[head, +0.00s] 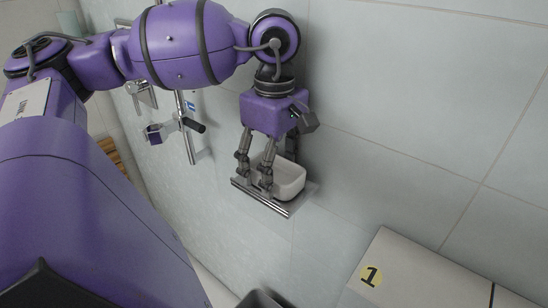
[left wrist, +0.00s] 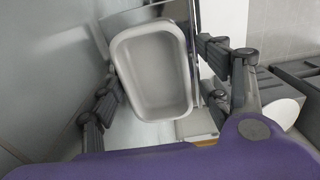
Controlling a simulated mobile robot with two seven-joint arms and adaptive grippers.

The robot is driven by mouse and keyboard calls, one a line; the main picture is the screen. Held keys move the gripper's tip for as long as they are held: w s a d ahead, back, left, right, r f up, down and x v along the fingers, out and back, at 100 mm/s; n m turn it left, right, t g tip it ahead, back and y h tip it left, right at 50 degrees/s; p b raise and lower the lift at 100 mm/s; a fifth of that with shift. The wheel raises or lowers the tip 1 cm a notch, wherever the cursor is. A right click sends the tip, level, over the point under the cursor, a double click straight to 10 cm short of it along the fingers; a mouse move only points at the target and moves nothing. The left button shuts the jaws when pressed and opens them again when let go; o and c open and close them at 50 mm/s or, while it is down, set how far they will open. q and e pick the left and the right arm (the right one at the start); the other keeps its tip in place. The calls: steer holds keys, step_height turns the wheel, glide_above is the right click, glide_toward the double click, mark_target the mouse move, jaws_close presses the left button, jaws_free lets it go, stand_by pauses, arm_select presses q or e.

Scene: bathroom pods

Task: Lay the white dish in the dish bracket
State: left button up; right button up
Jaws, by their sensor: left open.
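The white dish (head: 288,178) is a rounded, empty basin by the wall. It sits at the dish bracket (head: 262,200), whose metal bar runs along its front. My left gripper (head: 256,180) points down over the dish, with its fingers partly hiding it. In the left wrist view the dish (left wrist: 152,75) lies between the fingers of my open left gripper (left wrist: 160,92), with gaps on both sides. I cannot tell whether the dish rests fully in the bracket. My right gripper is not seen.
A shower rail (head: 186,128) with a dark handle stands on the wall left of the gripper. The tiled wall right of the dish is bare.

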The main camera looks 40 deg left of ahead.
mark_target(275, 179)
arm_select(q)
steer(key=shift+w+r, duration=0.15)
steer(key=shift+w, duration=0.05)
steer(key=shift+r, duration=0.15)
step_height(275, 179, up, 12)
steer(key=shift+s, duration=0.15)
stand_by(0.4)
steer(key=shift+f, duration=0.25)
